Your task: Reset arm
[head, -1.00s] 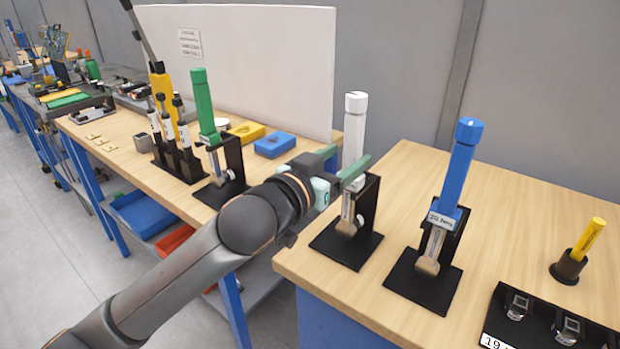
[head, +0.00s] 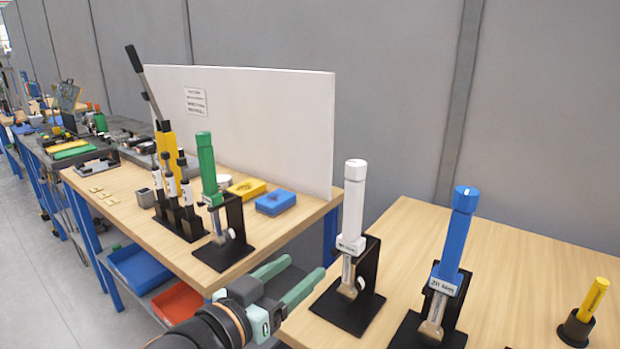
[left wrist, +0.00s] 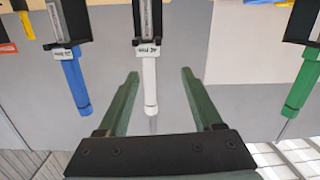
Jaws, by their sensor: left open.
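My left gripper (head: 292,281) is open and empty in the head view, low in the gap between the two benches. The white-handled tool (head: 354,205) stands upright in its black stand just right of the gripper, apart from it. In the left wrist view, the picture is upside down; the white handle (left wrist: 150,85) shows between the two open green fingers (left wrist: 155,90), farther off. The blue-handled tool (head: 460,225) stands right of the white one. The green-handled tool (head: 206,165) stands on the left bench. My right gripper is not in view.
The left bench (head: 120,205) holds a white board (head: 260,120), a yellow block (head: 247,188), a blue block (head: 275,202) and several black-and-white tools. The right bench (head: 410,235) has a yellow tool (head: 594,300) in a black holder. Blue and red bins sit below the left bench.

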